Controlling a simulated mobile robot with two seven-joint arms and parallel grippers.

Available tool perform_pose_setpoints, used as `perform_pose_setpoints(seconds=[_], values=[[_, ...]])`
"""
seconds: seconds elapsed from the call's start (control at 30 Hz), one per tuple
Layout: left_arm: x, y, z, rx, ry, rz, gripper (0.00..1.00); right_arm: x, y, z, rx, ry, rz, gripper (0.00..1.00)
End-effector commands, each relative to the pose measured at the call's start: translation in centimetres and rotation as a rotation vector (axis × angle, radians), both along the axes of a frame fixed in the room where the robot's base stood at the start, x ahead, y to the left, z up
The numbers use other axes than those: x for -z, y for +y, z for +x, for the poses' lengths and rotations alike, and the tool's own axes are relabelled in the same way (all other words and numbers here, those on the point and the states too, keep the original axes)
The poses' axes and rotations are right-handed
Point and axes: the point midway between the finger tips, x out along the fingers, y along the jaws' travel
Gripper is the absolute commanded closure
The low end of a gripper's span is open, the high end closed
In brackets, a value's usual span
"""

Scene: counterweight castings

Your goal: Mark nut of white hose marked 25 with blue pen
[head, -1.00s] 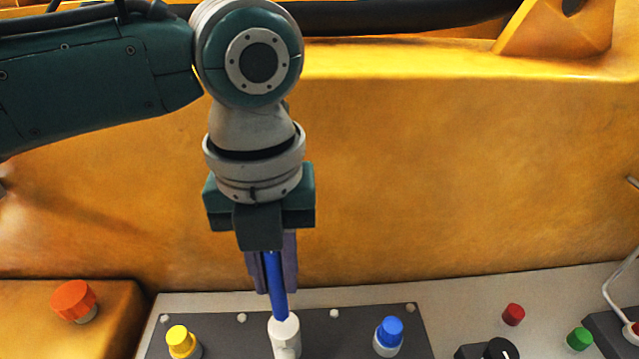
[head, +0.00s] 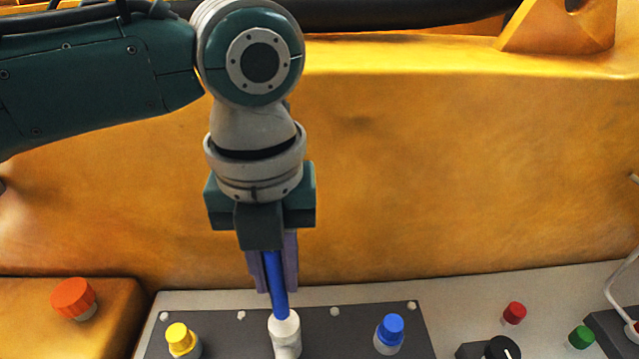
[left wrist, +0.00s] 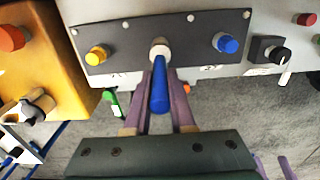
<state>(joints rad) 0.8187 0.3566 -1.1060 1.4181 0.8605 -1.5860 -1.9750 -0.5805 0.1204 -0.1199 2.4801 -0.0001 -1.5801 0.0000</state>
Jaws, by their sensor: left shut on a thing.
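My left gripper (head: 272,275) is shut on a blue pen (head: 278,285), with a purple finger on either side of it. The fitting (left wrist: 160,47) lies beyond the pen in the left wrist view. The small marks on the panel are unreadable, and I cannot make out the number 25. Two purple fingers, seemingly my right gripper (left wrist: 272,160), stand apart at the lower right.
A yellow knob (head: 181,340) and a blue knob (head: 390,332) flank the fitting on the dark panel (head: 235,345). An orange knob (head: 73,297) is at left. Red (head: 514,312) and green (head: 581,337) buttons and a black knob (head: 501,348) are at right. A yellow casting (head: 450,180) rises behind.

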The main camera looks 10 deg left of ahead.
Motion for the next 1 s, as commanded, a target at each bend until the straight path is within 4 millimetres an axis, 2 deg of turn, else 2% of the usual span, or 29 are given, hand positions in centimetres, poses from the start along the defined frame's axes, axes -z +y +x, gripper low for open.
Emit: perform_pose_setpoints(seconds=[1.0], values=[[0.81,-0.01,-0.03,0.000,0.000,0.000,1.00,0.46,0.07,0.02,0.001,-0.001,0.003,0.32]])
